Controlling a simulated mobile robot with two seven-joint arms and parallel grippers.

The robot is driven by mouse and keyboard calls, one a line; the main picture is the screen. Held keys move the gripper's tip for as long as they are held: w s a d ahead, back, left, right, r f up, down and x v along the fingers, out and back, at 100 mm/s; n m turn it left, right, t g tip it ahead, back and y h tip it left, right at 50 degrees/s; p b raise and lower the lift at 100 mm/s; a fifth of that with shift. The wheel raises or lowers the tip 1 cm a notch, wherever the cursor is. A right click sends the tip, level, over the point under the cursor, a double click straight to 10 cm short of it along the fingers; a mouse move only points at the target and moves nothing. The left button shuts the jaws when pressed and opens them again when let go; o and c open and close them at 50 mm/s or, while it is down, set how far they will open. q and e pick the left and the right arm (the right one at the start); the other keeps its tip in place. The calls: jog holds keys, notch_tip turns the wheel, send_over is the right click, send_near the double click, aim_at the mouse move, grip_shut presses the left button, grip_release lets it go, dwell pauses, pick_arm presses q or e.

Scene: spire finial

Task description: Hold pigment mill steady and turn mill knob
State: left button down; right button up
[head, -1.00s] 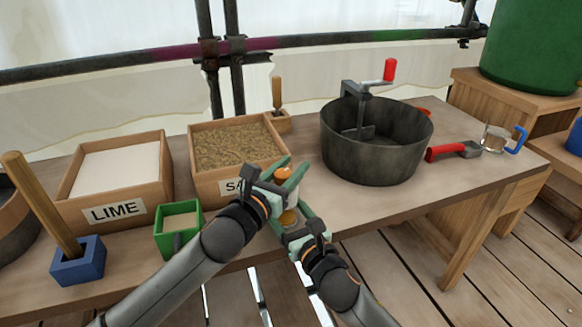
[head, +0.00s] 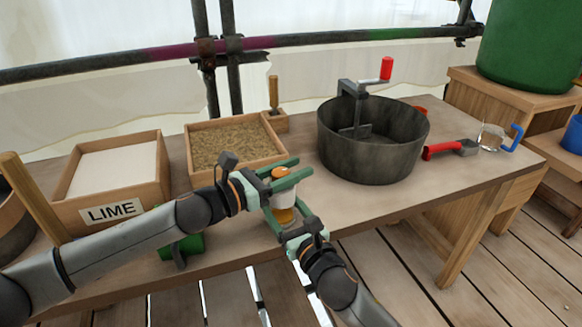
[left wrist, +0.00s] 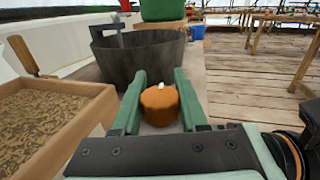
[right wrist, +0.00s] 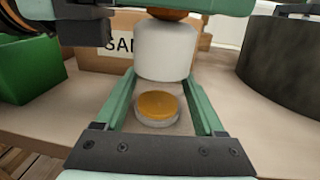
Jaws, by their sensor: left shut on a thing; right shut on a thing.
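The pigment mill (head: 284,199) stands upright near the front edge of the table, with a white body, an amber lower part and an orange mill knob (head: 281,172) on top. My left gripper (head: 289,176) reaches in from the left and is shut on the knob. In the left wrist view the knob (left wrist: 160,104) sits between its two green fingers. My right gripper (head: 285,217) comes from the front and is shut on the lower mill. In the right wrist view the white body (right wrist: 165,50) rises above the amber part (right wrist: 157,105).
A sand box (head: 230,140) and a lime box (head: 113,175) stand behind and left. A dark pot with a crank (head: 373,150) is to the right, beside a red-handled scoop (head: 445,150) and a glass cup (head: 490,138). A green container (head: 183,246) is partly hidden by my left arm.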

pick_arm(q)
jog(key=shift+s+d+r+m+g+h, duration=0.15)
jog(key=shift+m+g+h, duration=0.35)
jog(key=shift+m+g, duration=0.65)
jog(key=shift+s+d+f+m+g+h, duration=0.1)
jog(key=shift+s+m+g+h, duration=0.35)
jog(key=shift+g, duration=1.15)
jog(key=shift+d+r+m+g+h, duration=0.1)
jog(key=shift+m+g+h, duration=0.45)
jog(key=shift+m+g, duration=0.75)
jog(key=shift+s+a+g, duration=0.1)
jog(key=shift+g, duration=0.25)
jog(key=shift+c, duration=2.1)
grip_release()
notch_tip(320, 180, up, 10)
